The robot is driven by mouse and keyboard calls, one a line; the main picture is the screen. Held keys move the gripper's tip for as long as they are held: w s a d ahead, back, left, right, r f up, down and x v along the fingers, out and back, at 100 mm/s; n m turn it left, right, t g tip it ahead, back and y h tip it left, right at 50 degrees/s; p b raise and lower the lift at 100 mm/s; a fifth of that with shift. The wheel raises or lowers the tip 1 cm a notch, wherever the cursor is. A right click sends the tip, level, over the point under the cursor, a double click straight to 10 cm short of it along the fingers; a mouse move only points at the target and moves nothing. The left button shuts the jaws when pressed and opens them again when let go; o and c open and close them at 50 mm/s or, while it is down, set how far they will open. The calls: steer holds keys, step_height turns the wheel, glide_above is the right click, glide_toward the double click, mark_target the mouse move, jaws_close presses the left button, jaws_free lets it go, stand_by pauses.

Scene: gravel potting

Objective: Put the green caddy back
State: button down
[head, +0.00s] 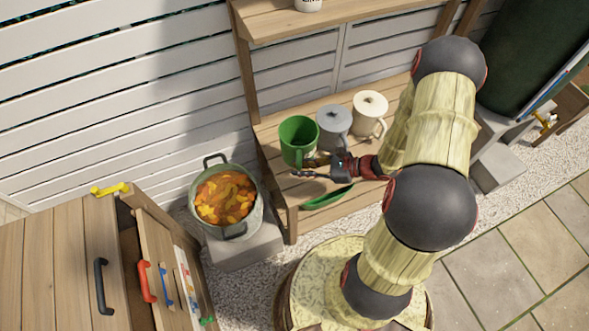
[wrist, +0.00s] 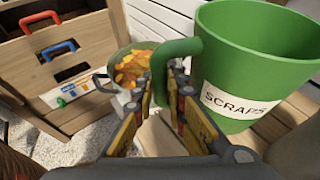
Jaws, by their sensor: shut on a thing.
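The green caddy (head: 299,139) is an open green tub at the left end of the wooden bench shelf. In the wrist view the caddy (wrist: 240,62) carries a "SCRAPS" label and looks upright. My gripper (head: 309,168) is beside its near side. In the wrist view my gripper (wrist: 163,88) is shut on the caddy's green handle (wrist: 168,62). Whether the caddy's base touches the shelf is not clear. A green lid (head: 327,197) lies on the shelf near the front edge, below my gripper.
A grey lidded caddy (head: 335,127) and a cream lidded caddy (head: 368,113) stand right of the green one. A pot of orange leaves (head: 226,198) stands on a block to the left. A wooden cabinet (head: 60,255) with open drawers stands at lower left.

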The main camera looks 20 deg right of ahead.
steer(key=w+f+b, duration=0.1)
steer(key=w+f, duration=0.2)
steer(key=f, duration=0.1)
steer(key=w+f+b, duration=0.1)
steer(key=w+f, duration=0.1)
steer(key=shift+w+d+f+b, duration=0.15)
steer(key=shift+w+d+b, duration=0.15)
steer(key=shift+b, duration=0.05)
steer(key=shift+f+b, duration=0.85)
steer(key=shift+f, duration=0.75)
steer(key=c, duration=1.8)
jaws_free()
